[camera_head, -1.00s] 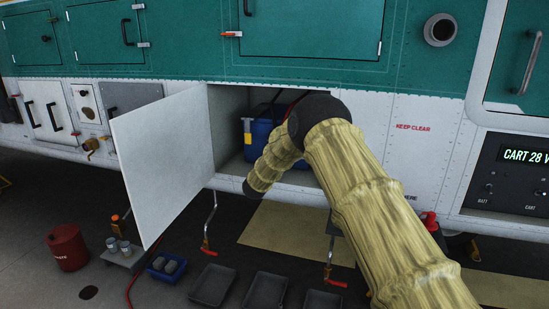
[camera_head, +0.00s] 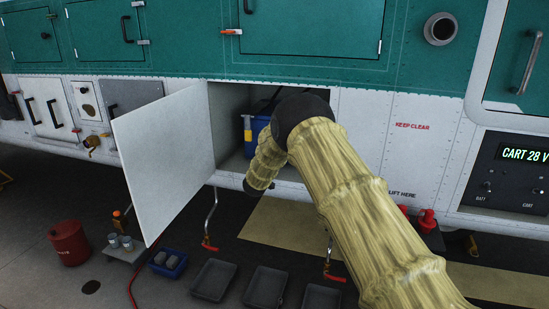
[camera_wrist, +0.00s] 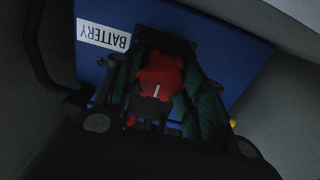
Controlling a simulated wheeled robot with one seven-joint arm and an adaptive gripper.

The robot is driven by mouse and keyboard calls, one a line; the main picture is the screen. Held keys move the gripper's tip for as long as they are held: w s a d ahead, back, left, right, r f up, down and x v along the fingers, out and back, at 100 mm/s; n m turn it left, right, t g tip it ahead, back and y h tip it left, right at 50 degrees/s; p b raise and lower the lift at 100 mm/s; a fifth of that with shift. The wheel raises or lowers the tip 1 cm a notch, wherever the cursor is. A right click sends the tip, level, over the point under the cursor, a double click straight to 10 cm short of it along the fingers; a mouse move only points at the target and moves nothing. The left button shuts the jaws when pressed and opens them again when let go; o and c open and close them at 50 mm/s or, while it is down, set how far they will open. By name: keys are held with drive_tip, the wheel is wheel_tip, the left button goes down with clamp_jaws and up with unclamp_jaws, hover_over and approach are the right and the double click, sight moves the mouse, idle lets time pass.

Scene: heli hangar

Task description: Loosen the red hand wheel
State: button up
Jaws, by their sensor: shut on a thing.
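In the wrist view the red hand wheel (camera_wrist: 160,72), a lobed knob with a white mark, sits in front of the blue battery (camera_wrist: 240,50). My gripper (camera_wrist: 165,64) has one dark finger on each side of the wheel and is shut on it. A white label reading BATTERY (camera_wrist: 103,35) shows at the left. In the head view the battery (camera_head: 258,130) stands inside the open bay. My arm hides the wheel and the gripper there.
The white bay door (camera_head: 165,160) hangs open to the left of my arm. A black cable (camera_wrist: 45,55) runs left of the battery. Bay walls are close on the right. Grey trays (camera_head: 213,280), a red can (camera_head: 68,242) and a blue bin (camera_head: 168,264) lie on the floor.

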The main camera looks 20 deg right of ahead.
drive_tip(key=shift+f, duration=0.1)
drive_tip(key=o, duration=1)
drive_tip(key=shift+d, duration=0.1)
drive_tip(key=shift+o, duration=0.2)
drive_tip(key=v, duration=1.2)
